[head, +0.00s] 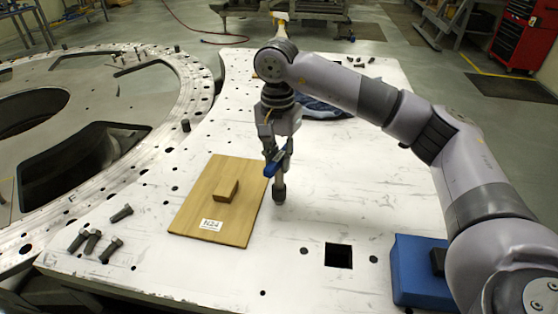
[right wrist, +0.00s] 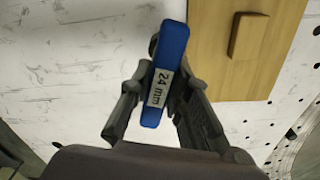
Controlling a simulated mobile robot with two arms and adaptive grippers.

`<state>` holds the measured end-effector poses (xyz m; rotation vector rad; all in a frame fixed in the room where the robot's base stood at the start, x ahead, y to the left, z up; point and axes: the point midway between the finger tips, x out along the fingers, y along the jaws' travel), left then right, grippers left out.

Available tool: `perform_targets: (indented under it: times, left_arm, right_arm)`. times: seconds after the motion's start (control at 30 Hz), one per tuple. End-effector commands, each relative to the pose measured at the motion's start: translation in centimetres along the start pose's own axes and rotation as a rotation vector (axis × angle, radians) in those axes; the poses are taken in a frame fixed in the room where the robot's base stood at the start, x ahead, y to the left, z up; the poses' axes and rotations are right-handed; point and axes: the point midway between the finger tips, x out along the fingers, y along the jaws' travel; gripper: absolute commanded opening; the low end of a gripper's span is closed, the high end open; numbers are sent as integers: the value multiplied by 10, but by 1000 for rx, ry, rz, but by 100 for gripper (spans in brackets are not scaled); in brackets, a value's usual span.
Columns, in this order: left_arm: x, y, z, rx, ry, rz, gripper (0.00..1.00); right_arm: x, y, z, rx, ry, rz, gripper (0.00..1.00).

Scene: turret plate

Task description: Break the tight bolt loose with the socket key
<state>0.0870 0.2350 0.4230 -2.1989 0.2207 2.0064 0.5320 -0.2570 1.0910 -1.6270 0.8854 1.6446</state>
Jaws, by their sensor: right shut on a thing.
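My right gripper (head: 276,148) is shut on the blue handle of the socket key (head: 273,164) above the white plate. The right wrist view shows the blue handle (right wrist: 165,75), labelled "24 mm", between the fingers. The key's dark socket end (head: 279,193) points down, just right of the wooden board. I cannot tell whether it touches the plate or covers a bolt. Several loose bolts (head: 91,241) lie at the front left. I cannot tell which bolt is the tight one. My left gripper is not in view.
A wooden board (head: 190,215) with a small wooden block (head: 226,190) and a label lies on the white plate (head: 350,190). A blue box (head: 420,270) stands at the right. A square hole (head: 338,255) is at the front. A dark blue cloth (head: 322,108) lies behind my arm.

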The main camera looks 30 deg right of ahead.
Motion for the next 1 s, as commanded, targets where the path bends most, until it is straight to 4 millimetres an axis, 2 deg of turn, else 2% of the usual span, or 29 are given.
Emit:
perform_targets:
  times: [0.2, 0.57, 0.87, 1.0]
  left_arm:
    - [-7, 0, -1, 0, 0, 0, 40]
    - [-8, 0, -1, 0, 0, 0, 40]
    - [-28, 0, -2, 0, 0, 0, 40]
    - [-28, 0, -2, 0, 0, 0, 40]
  right_arm:
    - [-12, 0, 0, 0, 0, -2, 0]
    - [-14, 0, 0, 0, 0, -1, 0]
    - [-47, 0, 0, 0, 1, -3, 0]
    - [-48, 1, 0, 0, 0, -2, 0]
